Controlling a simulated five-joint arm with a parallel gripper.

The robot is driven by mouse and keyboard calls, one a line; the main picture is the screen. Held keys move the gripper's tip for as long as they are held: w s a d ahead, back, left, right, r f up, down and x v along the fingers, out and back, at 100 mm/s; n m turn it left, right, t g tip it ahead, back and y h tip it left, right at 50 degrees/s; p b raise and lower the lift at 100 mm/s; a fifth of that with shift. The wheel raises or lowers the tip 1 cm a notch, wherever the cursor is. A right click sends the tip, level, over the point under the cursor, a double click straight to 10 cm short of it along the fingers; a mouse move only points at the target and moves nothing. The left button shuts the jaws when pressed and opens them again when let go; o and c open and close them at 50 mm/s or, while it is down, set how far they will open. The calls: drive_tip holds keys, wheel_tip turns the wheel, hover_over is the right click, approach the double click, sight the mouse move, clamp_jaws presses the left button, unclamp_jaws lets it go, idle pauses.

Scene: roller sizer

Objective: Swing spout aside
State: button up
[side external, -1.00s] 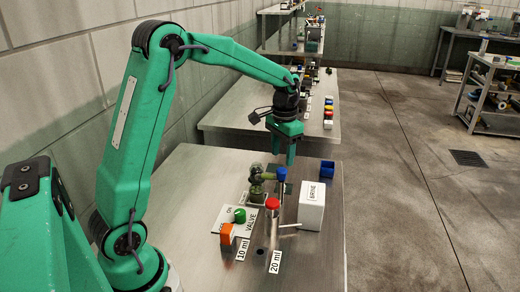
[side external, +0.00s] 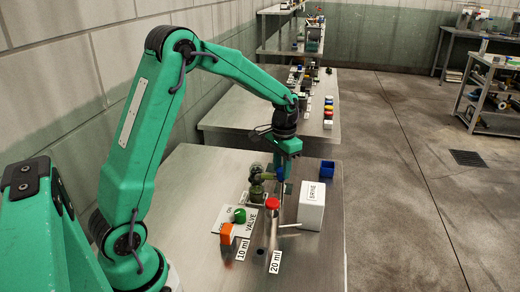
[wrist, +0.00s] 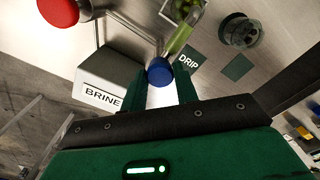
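The spout is a green pipe (side external: 260,178) with a blue cap (side external: 281,174) at its end, on the steel table. In the wrist view the greenish pipe (wrist: 183,36) runs down to the blue cap (wrist: 159,72). My gripper (side external: 284,166) is lowered at the cap. In the wrist view the two dark green fingers of my gripper (wrist: 160,82) stand apart, one on each side of the blue cap. I cannot tell whether either finger touches it.
A white BRINE box (side external: 311,208) stands right of the spout, and a red knob (side external: 272,204) in front. A valve plate with a green knob (side external: 239,215) and an orange block (side external: 227,233) lie at front left. A blue bin (side external: 327,168) is behind.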

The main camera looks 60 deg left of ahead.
clamp_jaws()
drive_tip(key=shift+m, duration=0.5)
drive_tip(key=m, duration=0.7)
drive_tip(key=shift+m, duration=0.4)
drive_tip(key=m, duration=0.4)
drive_tip(key=shift+m, duration=0.3)
drive_tip(key=m, duration=0.4)
drive_tip(key=shift+r, duration=0.1)
drive_tip(key=shift+m, duration=0.4)
